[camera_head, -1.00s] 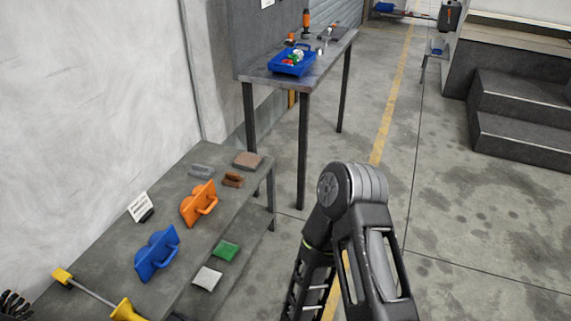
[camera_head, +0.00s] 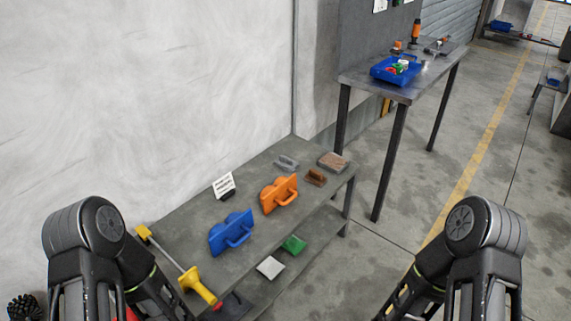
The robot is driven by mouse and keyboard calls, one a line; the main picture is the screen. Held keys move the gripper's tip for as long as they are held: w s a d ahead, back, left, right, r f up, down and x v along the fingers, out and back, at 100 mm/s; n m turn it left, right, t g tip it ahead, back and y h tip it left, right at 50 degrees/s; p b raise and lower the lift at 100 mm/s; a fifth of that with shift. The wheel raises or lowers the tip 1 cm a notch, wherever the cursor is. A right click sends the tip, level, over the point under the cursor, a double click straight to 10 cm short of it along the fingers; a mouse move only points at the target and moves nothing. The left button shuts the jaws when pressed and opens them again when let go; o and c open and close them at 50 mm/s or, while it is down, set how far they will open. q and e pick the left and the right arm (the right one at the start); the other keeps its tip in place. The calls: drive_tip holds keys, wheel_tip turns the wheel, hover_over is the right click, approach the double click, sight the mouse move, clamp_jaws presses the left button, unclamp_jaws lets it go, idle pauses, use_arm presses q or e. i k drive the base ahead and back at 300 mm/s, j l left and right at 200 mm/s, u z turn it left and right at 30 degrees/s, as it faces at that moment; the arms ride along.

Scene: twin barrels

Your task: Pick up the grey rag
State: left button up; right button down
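A small pale grey folded cloth, which looks like the grey rag (camera_head: 270,267), lies flat on the lower shelf of the low workbench (camera_head: 190,222). A similar green cloth (camera_head: 293,244) lies just behind it on the same shelf. Both are uncovered. My two arms show at the lower left and lower right, with the bench between them. Neither gripper is in the frame, so I cannot see their fingers or what they hold.
On the bench top are a blue float (camera_head: 231,232), an orange float (camera_head: 279,194), a yellow-handled tool (camera_head: 180,266), a small sign (camera_head: 223,184) and brushes. A taller table (camera_head: 400,86) with a blue tray (camera_head: 396,70) stands behind. Floor to the right is clear.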

sight(284, 162)
drive_tip(key=z, duration=2.85)
drive_tip(key=u, duration=3.55)
drive_tip(key=i+l+u, duration=0.1)
drive_tip(key=l+u, duration=1.15)
drive_tip(key=k+l, duration=0.05)
